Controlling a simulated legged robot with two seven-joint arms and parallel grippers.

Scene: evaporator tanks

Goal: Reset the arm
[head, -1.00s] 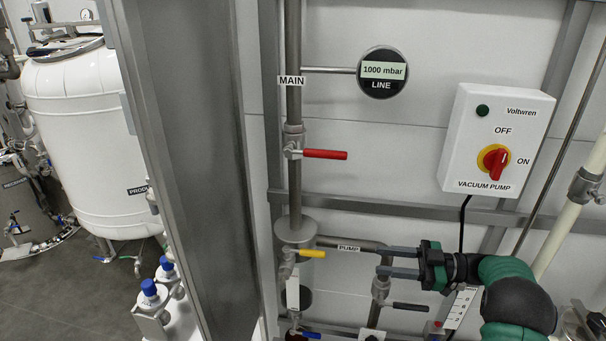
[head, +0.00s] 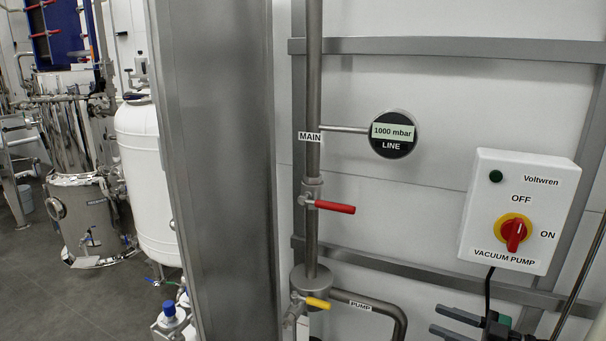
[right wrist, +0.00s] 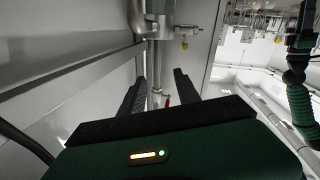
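My right gripper (head: 448,324) shows at the bottom right of the head view, below the vacuum pump switch box. Its two dark fingers point left and stand apart with nothing between them. The right wrist view also shows the open fingers (right wrist: 158,92), with pipework beyond them. A green and black arm, seemingly my left one, stands at the right edge of that view. Its dark upper end (right wrist: 300,42) may be the left gripper, but its fingers cannot be made out. The left gripper does not show in the head view.
The vacuum pump box (head: 522,212) is on the wall at right. A red-handled valve (head: 334,207) and a yellow-handled valve (head: 317,303) sit on the main pipe (head: 312,100). The line gauge (head: 392,133) reads 1000 mbar. A steel post (head: 215,170) stands left.

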